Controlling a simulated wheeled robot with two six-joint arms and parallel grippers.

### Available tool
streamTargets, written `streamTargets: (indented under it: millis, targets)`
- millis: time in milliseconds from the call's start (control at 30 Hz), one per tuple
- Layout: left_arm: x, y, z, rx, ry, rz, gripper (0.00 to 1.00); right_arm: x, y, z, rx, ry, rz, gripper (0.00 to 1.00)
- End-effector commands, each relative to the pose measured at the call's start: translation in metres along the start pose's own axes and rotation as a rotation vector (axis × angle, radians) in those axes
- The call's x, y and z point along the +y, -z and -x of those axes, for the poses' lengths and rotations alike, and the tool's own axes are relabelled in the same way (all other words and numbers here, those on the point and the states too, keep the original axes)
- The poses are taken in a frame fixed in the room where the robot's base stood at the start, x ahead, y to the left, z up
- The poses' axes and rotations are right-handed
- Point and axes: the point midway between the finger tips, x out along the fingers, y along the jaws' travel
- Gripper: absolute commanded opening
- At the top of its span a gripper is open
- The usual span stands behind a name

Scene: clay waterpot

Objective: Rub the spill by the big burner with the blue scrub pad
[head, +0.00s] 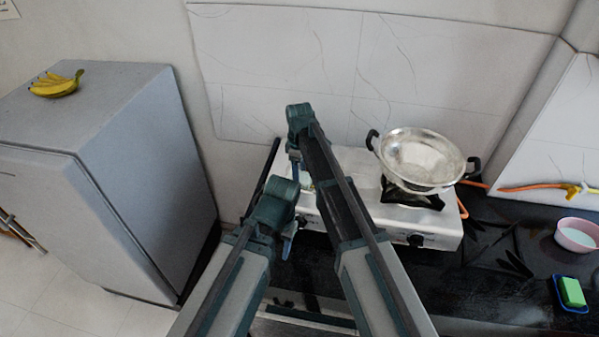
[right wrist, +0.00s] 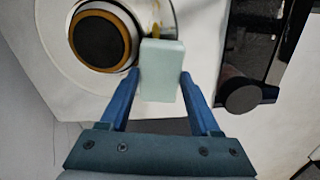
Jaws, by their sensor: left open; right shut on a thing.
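In the right wrist view, the scrub pad (right wrist: 163,72), a pale blue block, is between the blue fingers of my right gripper (right wrist: 160,88), which is shut on it. The big burner (right wrist: 97,42), a dark cap in a brass ring, is just left of the pad. A small yellow-brown spill (right wrist: 156,30) shows at the pad's far edge; the pad may cover part of it. I cannot tell whether the pad touches the stove. In the head view my right gripper (head: 296,170) is over the stove's left end, with the burner hidden behind my arms. My left gripper (head: 288,243) is open, lower and nearer.
The white stove (head: 385,222) carries a steel wok (head: 420,158) on its right side. A stove knob (right wrist: 243,96) is right of the pad. A pink bowl (head: 577,236) and a green sponge (head: 571,292) are on the dark counter. A fridge (head: 150,170) with bananas (head: 56,86) stands left.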

Motion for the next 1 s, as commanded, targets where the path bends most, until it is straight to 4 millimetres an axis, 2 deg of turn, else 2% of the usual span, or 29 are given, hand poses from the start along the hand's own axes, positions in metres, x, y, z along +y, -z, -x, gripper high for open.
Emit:
streamTargets:
  millis: [1000]
  targets:
    - [0.002, 0.001, -0.021, 0.0, 0.0, 0.0, 0.5, 0.0, 0.0, -0.021, 0.0, 0.0, 0.0, 0.19]
